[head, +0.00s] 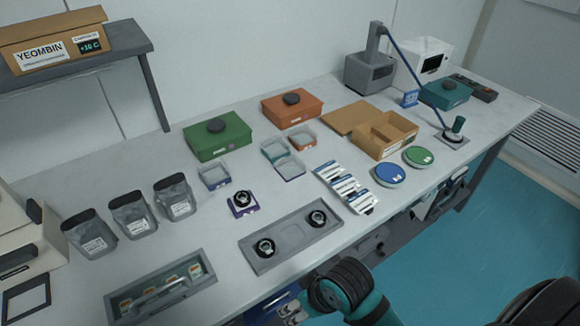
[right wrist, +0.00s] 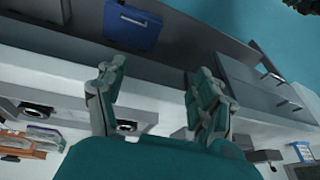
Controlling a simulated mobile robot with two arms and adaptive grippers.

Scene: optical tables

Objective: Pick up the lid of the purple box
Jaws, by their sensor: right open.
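A small purple box (head: 243,210) with a white label sits on the table in the head view, left of centre. A dark round piece with a light ring (head: 243,197) is on top of it; I cannot tell whether this is part of a lid. My right gripper (head: 291,312) is at the bottom of the head view, at the table's front edge, well apart from the box. In the right wrist view its two fingers (right wrist: 158,82) are spread with nothing between them. My left gripper is not in view.
A grey tray (head: 292,236) with two round dark pieces lies between my right gripper and the purple box. Clear open containers (head: 214,184), green (head: 217,148) and orange (head: 291,112) lidded boxes stand behind. Grey pouches (head: 130,222) stand left. A blue container (right wrist: 132,30) is below the table.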

